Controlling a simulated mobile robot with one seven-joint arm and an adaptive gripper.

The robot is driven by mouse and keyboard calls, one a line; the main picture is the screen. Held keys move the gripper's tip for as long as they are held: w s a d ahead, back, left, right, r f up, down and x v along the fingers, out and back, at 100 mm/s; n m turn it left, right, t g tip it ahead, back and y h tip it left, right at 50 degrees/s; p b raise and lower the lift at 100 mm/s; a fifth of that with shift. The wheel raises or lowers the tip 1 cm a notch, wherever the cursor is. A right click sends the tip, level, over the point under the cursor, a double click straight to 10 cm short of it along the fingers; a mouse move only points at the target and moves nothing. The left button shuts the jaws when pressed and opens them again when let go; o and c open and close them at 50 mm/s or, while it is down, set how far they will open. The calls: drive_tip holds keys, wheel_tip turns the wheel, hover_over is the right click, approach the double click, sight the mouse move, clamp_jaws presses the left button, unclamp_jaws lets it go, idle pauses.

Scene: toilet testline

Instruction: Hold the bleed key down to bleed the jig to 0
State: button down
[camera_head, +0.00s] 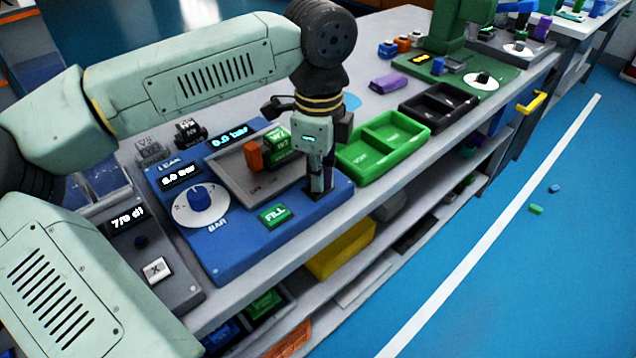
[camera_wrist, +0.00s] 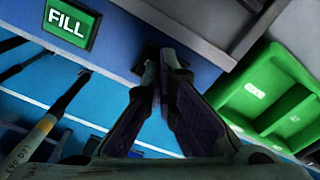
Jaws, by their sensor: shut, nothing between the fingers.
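The blue jig panel (camera_head: 240,245) lies on the bench, with a dial (camera_head: 196,203), a green FILL key (camera_head: 274,214) and two displays. The upper display (camera_head: 230,135) appears to read 0.0 bar; the lower display (camera_head: 180,176) is harder to read. My gripper (camera_head: 318,190) is shut and empty, pointing down at the panel's front right corner, right of FILL. In the wrist view its fingertips (camera_wrist: 162,60) are over a dark key (camera_wrist: 141,62), probably the bleed key. Its label is hidden. I cannot tell whether they touch it or it is pressed.
A tray with a green and orange block (camera_head: 276,144) is set in the panel behind my gripper. A green bin (camera_head: 385,140) stands close to the right, with a dark bin (camera_head: 438,105) beyond. A grey panel (camera_head: 150,250) is at left. The bench's front edge is near.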

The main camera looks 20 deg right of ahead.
drive_tip(key=shift+r, duration=0.1)
idle(0.3)
drive_tip(key=shift+r+p, duration=1.65)
drive_tip(key=shift+r, duration=1.55)
drive_tip(key=shift+f, duration=0.1)
